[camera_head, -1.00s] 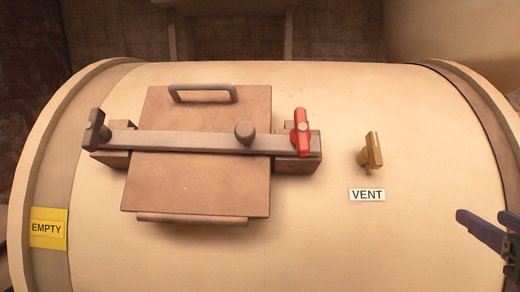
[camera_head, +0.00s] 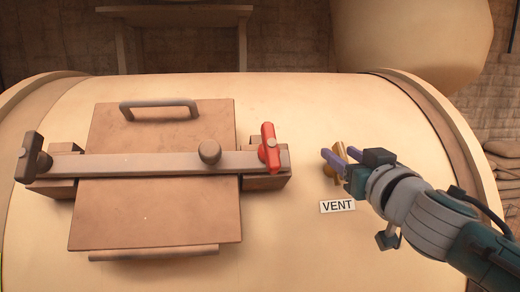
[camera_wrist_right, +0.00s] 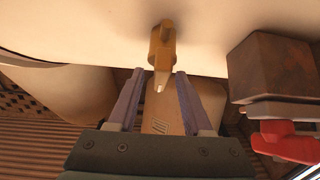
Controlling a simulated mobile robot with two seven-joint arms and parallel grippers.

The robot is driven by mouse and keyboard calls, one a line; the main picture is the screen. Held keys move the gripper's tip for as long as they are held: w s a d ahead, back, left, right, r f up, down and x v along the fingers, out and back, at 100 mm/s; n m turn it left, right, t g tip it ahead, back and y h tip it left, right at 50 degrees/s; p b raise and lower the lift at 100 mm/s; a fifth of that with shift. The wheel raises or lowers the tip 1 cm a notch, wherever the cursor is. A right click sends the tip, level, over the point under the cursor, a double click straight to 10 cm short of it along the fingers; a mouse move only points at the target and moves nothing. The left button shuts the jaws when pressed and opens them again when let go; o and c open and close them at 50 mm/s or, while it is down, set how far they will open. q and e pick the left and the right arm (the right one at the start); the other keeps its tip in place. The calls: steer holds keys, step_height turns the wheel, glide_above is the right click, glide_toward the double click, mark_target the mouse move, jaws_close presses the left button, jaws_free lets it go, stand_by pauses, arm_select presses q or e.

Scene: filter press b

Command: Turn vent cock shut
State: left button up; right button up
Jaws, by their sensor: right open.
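The brass vent cock (camera_head: 338,152) sticks out of the cream vessel above the white VENT label (camera_head: 337,206). My right gripper (camera_head: 340,156) is at the cock, its purple fingers apart. In the right wrist view the cock (camera_wrist_right: 162,48) stands ahead of and between the open fingertips (camera_wrist_right: 159,74), with its lower end reaching toward the gap. I cannot tell whether a finger touches it. The fingers partly hide the cock in the head view. My left gripper is not in view.
Left of the cock is a brown hatch (camera_head: 160,135) with a clamp bar (camera_head: 120,163) and a red handle (camera_head: 269,148). The red handle also shows in the right wrist view (camera_wrist_right: 288,140). The vessel surface between handle and cock is clear.

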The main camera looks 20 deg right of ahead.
steer(key=shift+w, duration=0.3)
jaws_close()
stand_by(0.3)
